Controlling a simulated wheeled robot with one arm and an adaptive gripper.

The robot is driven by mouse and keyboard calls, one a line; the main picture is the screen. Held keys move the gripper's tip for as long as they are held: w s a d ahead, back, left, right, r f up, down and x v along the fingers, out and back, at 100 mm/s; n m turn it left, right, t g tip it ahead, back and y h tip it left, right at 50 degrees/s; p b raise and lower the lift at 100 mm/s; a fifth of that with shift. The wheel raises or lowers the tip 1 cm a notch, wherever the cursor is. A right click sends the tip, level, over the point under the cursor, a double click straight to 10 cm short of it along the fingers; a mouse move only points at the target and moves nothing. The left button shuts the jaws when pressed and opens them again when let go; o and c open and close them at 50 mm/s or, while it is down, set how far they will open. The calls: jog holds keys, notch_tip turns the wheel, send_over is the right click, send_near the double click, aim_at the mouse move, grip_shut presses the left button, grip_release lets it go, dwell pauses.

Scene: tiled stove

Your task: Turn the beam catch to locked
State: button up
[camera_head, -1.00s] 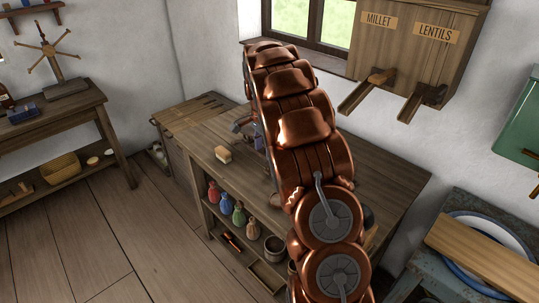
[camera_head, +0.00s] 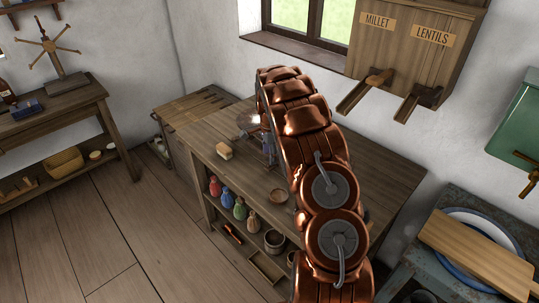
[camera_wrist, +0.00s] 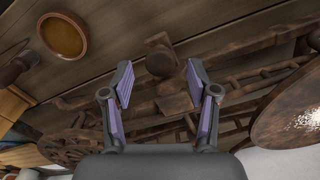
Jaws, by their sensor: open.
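In the wrist view a dark wooden balance with long beams (camera_wrist: 240,40) stretches across the picture. A round pan (camera_wrist: 295,125) with white grains on it is at the right. A wooden knob on a short stem (camera_wrist: 160,60), possibly the beam catch, lies between my fingers; its setting cannot be read. My gripper (camera_wrist: 159,66) is open, its two purple-padded fingers on either side of the knob, with gaps visible. I cannot tell how far above it they are. In the head view my arm hides most of the balance; a pan (camera_head: 248,122) shows left of it.
A small bowl (camera_wrist: 63,36) is at the wrist view's upper left. On the workbench (camera_head: 195,135) a brush (camera_head: 224,152) lies left of my arm. Millet and lentil bins (camera_head: 415,45) hang on the wall. A side table (camera_head: 60,108) stands at left; floor between is clear.

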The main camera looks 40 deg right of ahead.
jog(key=shift+f, duration=0.9)
grip_shut()
jog(key=shift+f+n+b, duration=0.15)
jog(key=shift+n+b, duration=0.15)
jog(key=shift+b, duration=0.25)
jog(key=shift+f+n+b, duration=0.1)
jog(key=shift+n+b, duration=0.5)
jog(key=shift+b, duration=0.35)
jog(key=shift+n+b, duration=0.8)
jog(key=shift+b, duration=0.2)
jog(key=n+b, duration=0.4)
jog(key=n, duration=0.1)
jog(key=shift+r+b, duration=0.3)
jog(key=shift+n, duration=0.3)
